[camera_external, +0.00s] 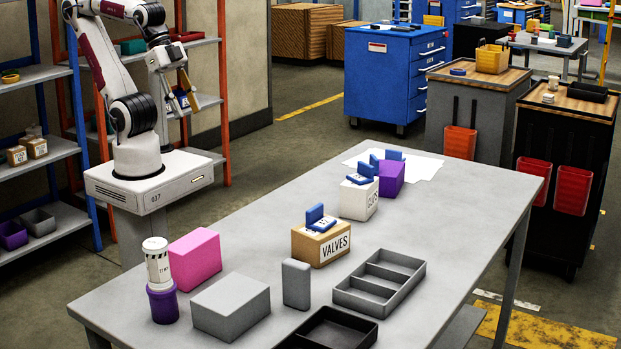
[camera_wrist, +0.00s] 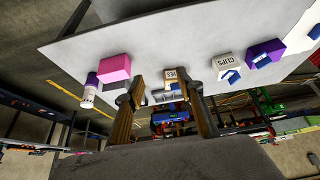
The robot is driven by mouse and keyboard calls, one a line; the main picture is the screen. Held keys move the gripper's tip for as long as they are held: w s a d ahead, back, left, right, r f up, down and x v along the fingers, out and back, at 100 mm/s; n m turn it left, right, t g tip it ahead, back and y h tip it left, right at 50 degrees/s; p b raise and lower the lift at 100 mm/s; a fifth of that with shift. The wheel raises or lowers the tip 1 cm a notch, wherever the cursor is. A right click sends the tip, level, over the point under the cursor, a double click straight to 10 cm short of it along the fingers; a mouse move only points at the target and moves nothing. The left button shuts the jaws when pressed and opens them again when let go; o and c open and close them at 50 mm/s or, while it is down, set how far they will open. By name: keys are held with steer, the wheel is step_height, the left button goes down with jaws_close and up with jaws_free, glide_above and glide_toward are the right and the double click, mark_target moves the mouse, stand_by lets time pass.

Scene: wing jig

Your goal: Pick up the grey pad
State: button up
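Two plain grey pieces stand on the grey table (camera_external: 425,226) in the external view, and I cannot tell for sure which is the pad: a small upright grey block (camera_external: 296,284), and a larger, low grey block (camera_external: 231,306) to its left. My gripper (camera_external: 182,103) is high up beyond the table's far left side, well apart from both. In the wrist view its two fingers (camera_wrist: 162,76) are spread with nothing held between them. Neither grey block shows clearly in the wrist view.
Around the grey blocks stand a pink block (camera_external: 195,259), a white-and-purple cylinder (camera_external: 160,281), a grey divided tray (camera_external: 380,283) and a black tray (camera_external: 331,331). The VALVES box (camera_external: 321,246), a white box (camera_external: 358,199) and a purple block (camera_external: 391,178) bear blue pieces.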

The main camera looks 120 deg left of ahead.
steer(key=shift+w, duration=0.1)
steer(key=t, duration=0.8)
glide_above(290, 261)
steer(key=s, duration=0.2)
step_height(290, 261, down, 17)
steer(key=shift+w+f, duration=0.3)
steer(key=shift+f, duration=0.2)
steer(key=shift+f, duration=0.1)
steer(key=shift+f, duration=1.65)
steer(key=shift+f, duration=0.15)
